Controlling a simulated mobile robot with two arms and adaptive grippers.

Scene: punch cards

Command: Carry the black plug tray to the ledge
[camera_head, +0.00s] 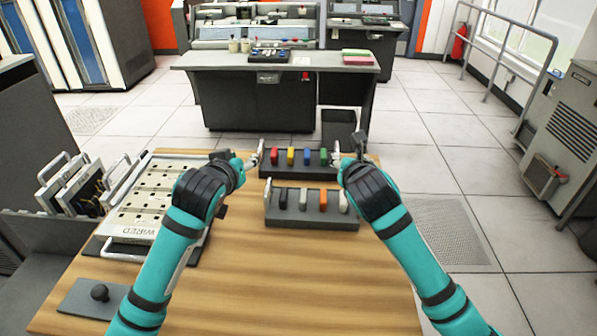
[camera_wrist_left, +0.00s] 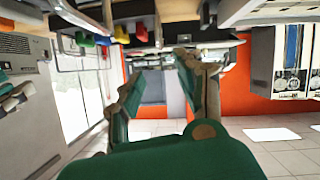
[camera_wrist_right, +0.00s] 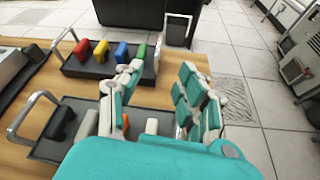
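A black tray (camera_head: 300,171) with red, yellow, blue and green plugs lies at the table's far edge; it shows in the right wrist view (camera_wrist_right: 108,70). A second dark tray (camera_head: 312,222) with black, grey, orange and pale plugs lies nearer me, with a looped handle (camera_wrist_right: 35,110). My left gripper (camera_head: 250,161) is beside the far tray's left end; its fingers (camera_wrist_left: 160,85) are apart with nothing between them. My right gripper (camera_head: 344,158) is at that tray's right end, its fingers (camera_wrist_right: 165,95) apart. Contact with the handles is unclear. A console (camera_head: 275,61) with a flat ledge stands beyond.
A white perforated board (camera_head: 150,200) lies on the table's left, beside a rack of handled cards (camera_head: 80,183). A dark plate with a round knob (camera_head: 98,293) is at the front left. The wooden tabletop (camera_head: 290,280) is clear in front. Floor separates table and console.

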